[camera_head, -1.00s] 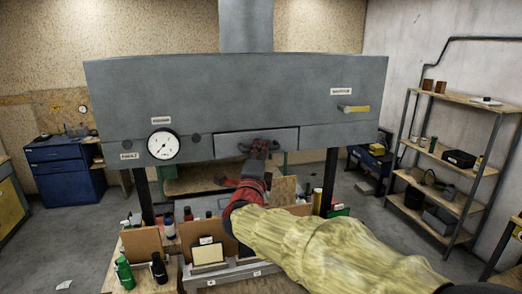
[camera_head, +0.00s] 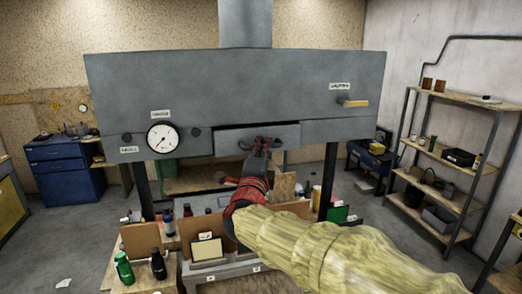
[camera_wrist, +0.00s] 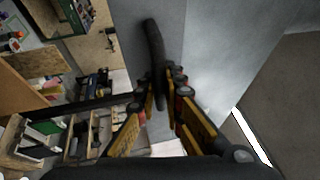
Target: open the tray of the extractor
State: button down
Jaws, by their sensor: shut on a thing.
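The extractor (camera_head: 240,85) is a large grey hood with a duct on top. Its tray (camera_head: 230,139) is a grey drawer front in the middle of the lower edge, standing out a little, with a dark gap above it. The tray has a dark bar handle (camera_wrist: 154,45), which runs lengthwise in the wrist view. My gripper (camera_head: 259,144) is at the tray front, shut on the handle. In the wrist view my gripper's (camera_wrist: 164,88) fingers lie on both sides of the handle. The inside of the tray is hidden.
A round gauge (camera_head: 162,138) and a yellow lever (camera_head: 353,103) are on the hood's front. Below stands a bench with bottles (camera_head: 158,265) and a framed panel (camera_head: 207,250). A shelf rack (camera_head: 455,150) stands at the right. A blue cabinet (camera_head: 65,172) is at the left.

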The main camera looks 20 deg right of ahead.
jog(key=s+b, duration=0.5)
jog(key=s, duration=1.4)
jog(key=shift+s+b, duration=0.35)
jog(key=shift+s, duration=0.05)
jog(key=shift+f, duration=0.1)
jog(key=c, duration=1.9)
grip_release()
jog(key=v, duration=1.2)
